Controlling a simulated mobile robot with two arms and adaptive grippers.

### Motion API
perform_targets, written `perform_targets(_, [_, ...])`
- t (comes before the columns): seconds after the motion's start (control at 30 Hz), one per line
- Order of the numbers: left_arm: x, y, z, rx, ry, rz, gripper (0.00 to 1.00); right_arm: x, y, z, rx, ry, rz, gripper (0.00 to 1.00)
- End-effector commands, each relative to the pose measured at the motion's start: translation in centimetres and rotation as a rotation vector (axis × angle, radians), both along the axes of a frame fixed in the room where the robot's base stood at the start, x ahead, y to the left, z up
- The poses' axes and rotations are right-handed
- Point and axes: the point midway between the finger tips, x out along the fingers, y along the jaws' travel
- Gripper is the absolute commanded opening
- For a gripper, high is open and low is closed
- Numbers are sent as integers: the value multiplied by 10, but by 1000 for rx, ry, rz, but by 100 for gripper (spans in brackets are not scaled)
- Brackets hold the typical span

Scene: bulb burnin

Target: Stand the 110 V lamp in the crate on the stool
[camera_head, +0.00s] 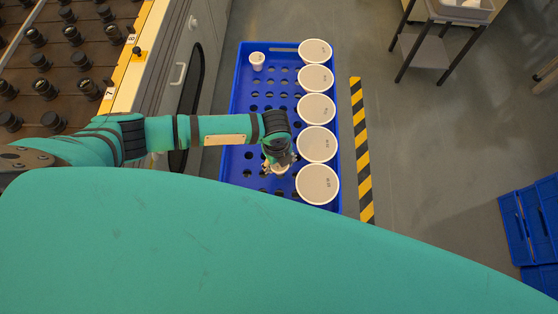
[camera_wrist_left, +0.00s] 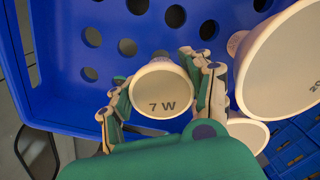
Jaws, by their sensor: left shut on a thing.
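My left gripper (camera_head: 279,166) is shut on a small white lamp, whose round face (camera_wrist_left: 160,84) reads "7 W" in the left wrist view. The face is turned toward the wrist camera. The held lamp is over the near part of the blue crate (camera_head: 234,100), whose floor has round holes. I cannot tell whether it touches the floor. The crate's wall also shows in the left wrist view (camera_wrist_left: 50,108). No "110 V" marking is readable. The crate's support is hidden. My right gripper is not in view.
Several large white lamps (camera_head: 316,107) stand in a row along the crate's right side, close to my left gripper. A small white lamp (camera_head: 257,61) stands at the far left corner. A socket bench (camera_head: 60,60) is left; a grey stand (camera_head: 432,45) is far right.

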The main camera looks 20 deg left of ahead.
Motion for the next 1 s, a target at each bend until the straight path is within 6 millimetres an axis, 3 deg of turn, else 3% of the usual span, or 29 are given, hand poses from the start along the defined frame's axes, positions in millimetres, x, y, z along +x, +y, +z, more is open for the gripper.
perform_targets(1.0, [0,0,-24,0,0,0,17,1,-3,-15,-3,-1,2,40])
